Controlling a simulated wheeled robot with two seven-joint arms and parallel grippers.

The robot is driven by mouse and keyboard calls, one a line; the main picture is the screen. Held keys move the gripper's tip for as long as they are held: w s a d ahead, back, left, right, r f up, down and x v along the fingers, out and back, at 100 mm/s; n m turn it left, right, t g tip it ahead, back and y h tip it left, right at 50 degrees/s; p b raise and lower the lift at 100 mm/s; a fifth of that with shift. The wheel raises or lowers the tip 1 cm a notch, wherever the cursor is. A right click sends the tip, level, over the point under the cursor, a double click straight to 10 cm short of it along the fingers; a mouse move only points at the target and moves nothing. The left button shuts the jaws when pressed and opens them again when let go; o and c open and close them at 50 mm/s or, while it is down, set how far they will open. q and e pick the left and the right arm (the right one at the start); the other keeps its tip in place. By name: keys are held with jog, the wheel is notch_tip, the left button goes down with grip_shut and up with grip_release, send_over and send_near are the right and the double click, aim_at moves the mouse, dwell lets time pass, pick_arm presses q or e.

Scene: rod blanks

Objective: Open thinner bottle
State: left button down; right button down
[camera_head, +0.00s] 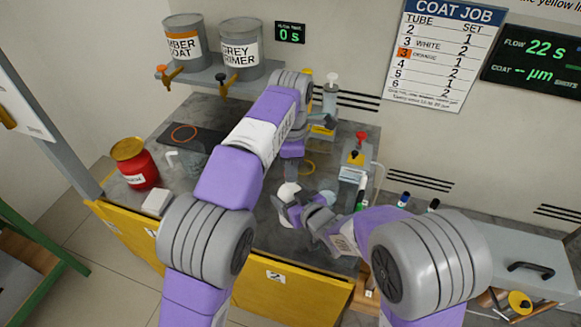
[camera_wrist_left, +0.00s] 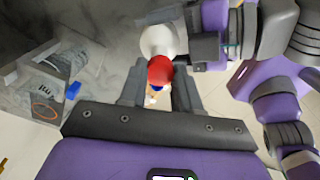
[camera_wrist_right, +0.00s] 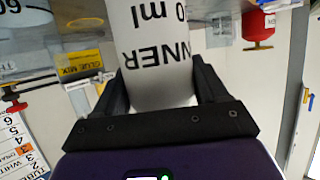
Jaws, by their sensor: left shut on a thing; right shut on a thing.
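The white thinner bottle (camera_wrist_right: 157,50) fills the middle of the right wrist view, with part of its label, "NNER" and "0 ml", upside down. My right gripper (camera_wrist_right: 158,92) is shut on its body. In the left wrist view the bottle's white body (camera_wrist_left: 158,40) is beside a red cap (camera_wrist_left: 160,72). My left gripper (camera_wrist_left: 158,75) has its fingers on both sides of the cap and is shut on it. I cannot tell whether the cap is seated on the bottle. In the head view the bottle (camera_head: 288,190) shows as a white patch by my right gripper (camera_head: 296,207); the left fingertips are hidden.
A red can (camera_head: 134,165) with a yellow lid stands at the bench's left. Two grey paint tanks (camera_head: 240,55) sit on a shelf behind. A dark mat (camera_head: 190,142) lies back left. A small device with a red knob (camera_head: 355,165) stands right of my grippers.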

pick_arm(q)
jog(key=shift+r, duration=0.1)
jog(key=shift+r, duration=1.95)
pick_arm(e)
grip_release()
